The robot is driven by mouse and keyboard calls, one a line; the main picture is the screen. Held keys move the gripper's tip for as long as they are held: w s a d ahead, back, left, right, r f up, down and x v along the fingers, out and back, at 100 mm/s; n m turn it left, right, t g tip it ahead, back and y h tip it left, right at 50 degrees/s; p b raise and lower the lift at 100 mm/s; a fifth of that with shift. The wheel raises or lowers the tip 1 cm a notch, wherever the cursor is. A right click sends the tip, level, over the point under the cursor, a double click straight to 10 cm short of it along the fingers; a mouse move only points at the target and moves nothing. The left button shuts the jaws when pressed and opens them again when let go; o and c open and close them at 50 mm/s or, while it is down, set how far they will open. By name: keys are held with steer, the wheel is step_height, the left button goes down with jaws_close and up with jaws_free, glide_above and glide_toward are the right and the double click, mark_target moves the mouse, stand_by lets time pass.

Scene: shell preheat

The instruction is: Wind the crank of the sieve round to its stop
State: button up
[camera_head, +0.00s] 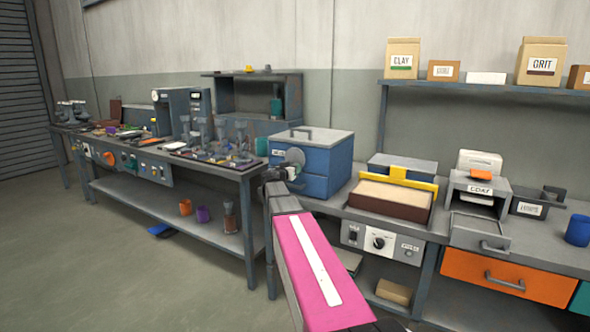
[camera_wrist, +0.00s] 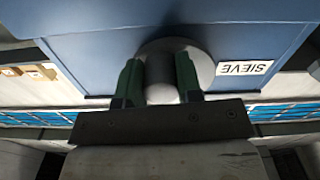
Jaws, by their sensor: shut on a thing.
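The sieve (camera_head: 325,160) is a blue box with a grey lid and a top handle, standing at the left end of the right-hand bench. Its blue face fills the upper wrist view (camera_wrist: 100,60), with a white SIEVE label (camera_wrist: 245,68). In the head view my arm partly hides the gripper.
A long bench with tools (camera_head: 240,170) runs to the left. Open floor (camera_head: 110,260) lies at lower left.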

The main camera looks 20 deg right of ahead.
steer(key=shift+w+a+f+m, duration=0.1)
steer(key=shift+w+a+m, duration=0.05)
steer(key=shift+m, duration=0.6)
steer(key=shift+w+a+f+m, duration=0.1)
steer(key=shift+w+m, duration=0.05)
steer(key=shift+m, duration=0.55)
steer(key=shift+w+a+m, duration=0.15)
steer(key=shift+m, duration=0.6)
steer(key=o, duration=0.9)
steer(key=shift+o, duration=0.2)
steer(key=shift+a, duration=0.1)
steer(key=v, duration=1)
steer(key=shift+s+a, duration=0.25)
